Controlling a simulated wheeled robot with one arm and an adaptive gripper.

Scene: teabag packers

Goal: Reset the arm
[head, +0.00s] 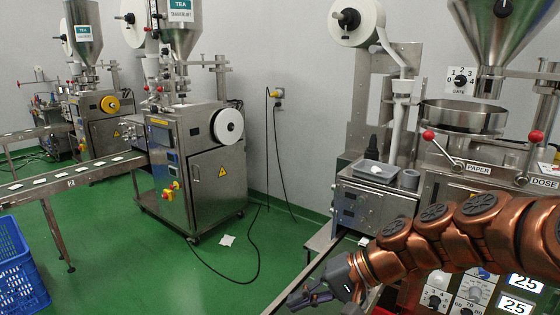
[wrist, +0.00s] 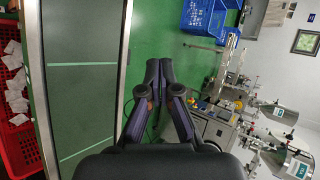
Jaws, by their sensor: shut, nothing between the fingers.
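My copper-coloured arm reaches in from the right in the head view. My gripper (head: 312,296) is at the bottom of that view, low beside the near packing machine (head: 350,207). In the wrist view my gripper (wrist: 160,66) has its two dark fingers together at the tips, with nothing held. The fingers appear apart from the surfaces around them. Part of the near machine's front is hidden behind my arm.
A green conveyor belt (wrist: 85,60) with a metal rim runs beside my gripper. A red crate (wrist: 14,135) holds several white teabags. A blue crate (head: 20,270) stands at left. A second machine (head: 205,160) stands behind. Green floor (head: 130,265) is mostly clear; a black cable crosses it.

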